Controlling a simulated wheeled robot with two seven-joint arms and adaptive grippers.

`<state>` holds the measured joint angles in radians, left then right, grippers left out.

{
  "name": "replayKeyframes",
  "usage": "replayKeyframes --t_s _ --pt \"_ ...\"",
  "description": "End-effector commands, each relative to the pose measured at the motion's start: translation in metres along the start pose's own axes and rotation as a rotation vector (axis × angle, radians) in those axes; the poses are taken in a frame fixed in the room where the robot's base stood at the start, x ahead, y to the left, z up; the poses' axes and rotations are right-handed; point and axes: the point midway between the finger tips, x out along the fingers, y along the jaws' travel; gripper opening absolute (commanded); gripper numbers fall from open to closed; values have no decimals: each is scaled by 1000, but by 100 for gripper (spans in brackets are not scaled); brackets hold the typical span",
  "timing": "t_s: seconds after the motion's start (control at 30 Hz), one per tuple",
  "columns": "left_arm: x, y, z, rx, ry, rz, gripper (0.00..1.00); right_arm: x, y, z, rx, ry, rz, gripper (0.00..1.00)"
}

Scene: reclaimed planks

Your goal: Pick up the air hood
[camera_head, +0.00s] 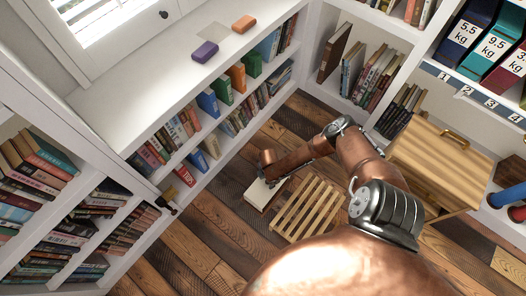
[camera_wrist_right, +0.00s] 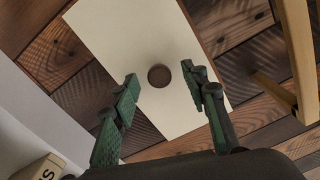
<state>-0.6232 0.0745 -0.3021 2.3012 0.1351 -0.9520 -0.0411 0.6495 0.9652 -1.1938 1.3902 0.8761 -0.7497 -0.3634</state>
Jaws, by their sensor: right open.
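A flat white panel with a dark round knob at its middle (camera_wrist_right: 195,95) fills the centre of the right wrist view. It matches the low white-topped, brown-sided thing (camera_head: 258,196) on the floor in the head view, and looks like the air hood. My right gripper (camera_wrist_right: 160,74) is open, its green-padded fingers on either side of the knob, with gaps between. In the head view my right gripper (camera_head: 270,172) is above this panel, partly hiding it. Whether the fingers touch the panel cannot be told. My left gripper is not in view.
A slatted wooden rack (camera_head: 309,208) lies right beside the panel. A wooden box with a handle (camera_head: 440,160) stands further right. A white bookshelf (camera_head: 190,110) runs along the left, close to the panel. Plank floor (camera_head: 190,245) is clear in front.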

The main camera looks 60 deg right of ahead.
Motion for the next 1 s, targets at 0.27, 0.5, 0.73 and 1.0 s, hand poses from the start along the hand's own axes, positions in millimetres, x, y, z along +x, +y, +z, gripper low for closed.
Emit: replayKeyframes --t_s 0.27,0.5,0.73,1.0 --pt "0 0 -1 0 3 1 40 -1 1 -1 0 1 1 38" --pt "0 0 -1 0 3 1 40 0 0 0 0 1 1 22" --pt "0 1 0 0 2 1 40 0 0 0 0 1 1 6" --pt "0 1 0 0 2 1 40 0 0 0 0 0 1 0"
